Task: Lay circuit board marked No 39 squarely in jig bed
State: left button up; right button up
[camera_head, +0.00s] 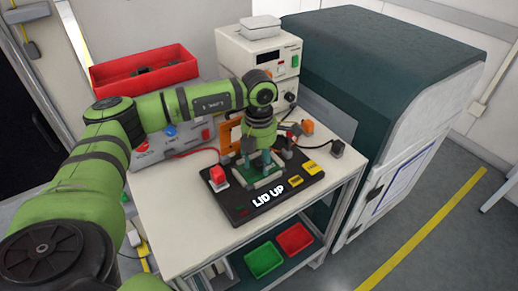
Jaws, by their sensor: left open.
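The black test jig (236,207), marked "LID UP", sits on the white trolley top. A green circuit board (268,183) shows at the jig bed, below my left gripper. Its number cannot be read, and I cannot tell whether it lies flat or square in the bed. My left gripper (258,166) points down over the bed with its fingers apart, close to the board. I cannot tell whether the fingers touch it; the gripper hides part of the bed. An orange frame (226,136) stands upright behind the jig. My right gripper is out of view.
A grey box with knobs (176,141), a red tray (145,71) and stacked instruments (262,52) stand behind. Green (264,259) and red (294,239) bins sit on the lower shelf.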

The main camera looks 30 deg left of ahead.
aim_at(259, 162)
pick_arm(q)
jog(key=shift+r+b, duration=0.3)
jog(key=shift+r, duration=0.3)
notch_tip(259, 162, up, 11)
jog(key=b, duration=0.2)
